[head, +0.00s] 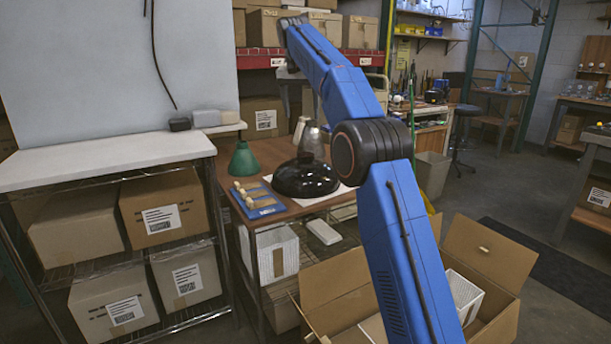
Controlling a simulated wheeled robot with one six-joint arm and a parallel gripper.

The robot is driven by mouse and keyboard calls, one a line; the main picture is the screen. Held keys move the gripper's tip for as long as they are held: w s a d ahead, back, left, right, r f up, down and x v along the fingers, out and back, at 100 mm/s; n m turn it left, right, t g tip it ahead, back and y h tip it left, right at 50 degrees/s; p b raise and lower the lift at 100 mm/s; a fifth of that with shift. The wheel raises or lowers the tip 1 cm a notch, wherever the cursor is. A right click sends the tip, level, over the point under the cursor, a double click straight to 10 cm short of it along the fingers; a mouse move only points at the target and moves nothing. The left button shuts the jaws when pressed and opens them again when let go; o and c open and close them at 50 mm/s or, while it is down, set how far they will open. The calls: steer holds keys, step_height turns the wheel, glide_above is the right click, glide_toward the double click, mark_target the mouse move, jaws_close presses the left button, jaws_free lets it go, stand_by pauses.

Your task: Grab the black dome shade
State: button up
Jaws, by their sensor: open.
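The black dome shade (306,178) is glossy and rests rim down on a white sheet on the wooden table, left of my blue arm. My gripper (299,112) is partly hidden behind my forearm. It appears small and dark, pointing down above and behind the shade in the picture. It is open and apart from the shade, and I see nothing in it. Its exact distance from the shade cannot be told.
A green cone shade (243,161) stands left of the dome. A grey metal shade (312,142) and a pale one (300,129) stand behind it. A blue mat (258,205) with small parts lies in front. An open cardboard box (345,290) is below.

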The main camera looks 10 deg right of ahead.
glide_above(305, 154)
steer(key=s, duration=0.2)
steer(key=f, duration=1.1)
steer(key=shift+w+a+f, duration=0.15)
steer(key=shift+a+f, duration=0.15)
steer(key=shift+a, duration=0.05)
steer(key=shift+x, duration=2.65)
steer(key=shift+a, duration=0.1)
steer(key=shift+s, duration=0.25)
jaws_close()
